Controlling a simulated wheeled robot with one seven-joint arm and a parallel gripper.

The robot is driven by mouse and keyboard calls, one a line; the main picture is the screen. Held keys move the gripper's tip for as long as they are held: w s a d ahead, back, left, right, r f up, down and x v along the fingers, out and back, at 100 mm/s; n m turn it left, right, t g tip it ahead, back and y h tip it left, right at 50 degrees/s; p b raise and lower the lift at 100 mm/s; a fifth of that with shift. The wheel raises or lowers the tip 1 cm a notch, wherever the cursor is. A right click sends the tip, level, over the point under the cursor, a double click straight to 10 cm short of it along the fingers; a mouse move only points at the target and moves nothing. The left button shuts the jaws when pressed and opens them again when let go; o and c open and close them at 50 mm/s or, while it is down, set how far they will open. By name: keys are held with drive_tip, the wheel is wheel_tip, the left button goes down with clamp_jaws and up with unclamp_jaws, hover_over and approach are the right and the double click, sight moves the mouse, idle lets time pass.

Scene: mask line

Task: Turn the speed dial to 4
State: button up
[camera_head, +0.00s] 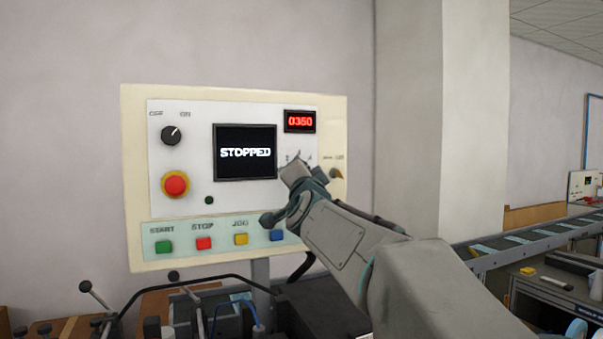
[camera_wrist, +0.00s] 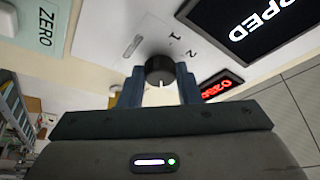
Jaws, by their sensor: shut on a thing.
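The speed dial (camera_wrist: 160,66) is a dark round knob with a white pointer line. In the wrist view it sits between the two fingers of my gripper (camera_wrist: 160,84), which is shut on it. The pointer faces the bottom of that view, toward my gripper's body. Scale marks 1 and 2 show on the panel above the dial; the higher numbers are hidden. In the head view my gripper (camera_head: 294,170) is at the right part of the control panel (camera_head: 135,180) and covers the dial.
The black screen (camera_head: 245,167) reads STOPPED. A red readout (camera_head: 300,121) appears to show 0350 or 0360. A selector knob (camera_head: 171,135) and red emergency button (camera_head: 175,184) are at left. Colored buttons line the bottom; my arm partly covers the blue one (camera_head: 277,235).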

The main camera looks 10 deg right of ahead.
drive_tip(key=o, duration=1)
drive_tip(key=b+v, duration=0.3)
drive_tip(key=v, duration=1.1)
drive_tip(key=shift+b, duration=0.35)
drive_tip(key=s+a+f+n+g+y, duration=0.15)
drive_tip(key=f+n+g, duration=0.25)
drive_tip(key=f, duration=0.7)
drive_tip(key=s+a+f+n+g+y, duration=0.1)
drive_tip(key=s+f+n+g+y, duration=0.25)
drive_tip(key=f, duration=0.75)
drive_tip(key=s+d+f+n+g+h, duration=0.1)
drive_tip(key=s+f+g, duration=0.2)
drive_tip(key=s+f, duration=0.2)
drive_tip(key=s+d+f+n+g+h, duration=0.1)
drive_tip(key=s+d+f+n+g, duration=0.1)
drive_tip(key=s+f, duration=0.4)
drive_tip(key=s+d+f+n+g, duration=0.1)
drive_tip(key=s+f+g, duration=0.3)
drive_tip(key=s+f, duration=0.2)
drive_tip(key=shift+d+f+g+h, duration=0.15)
drive_tip(key=shift+f+g+h, duration=0.05)
drive_tip(key=shift+f, duration=0.45)
drive_tip(key=shift+d+f+g+h, duration=0.1)
drive_tip(key=shift+f+g+h, duration=0.1)
drive_tip(key=shift+f, duration=0.45)
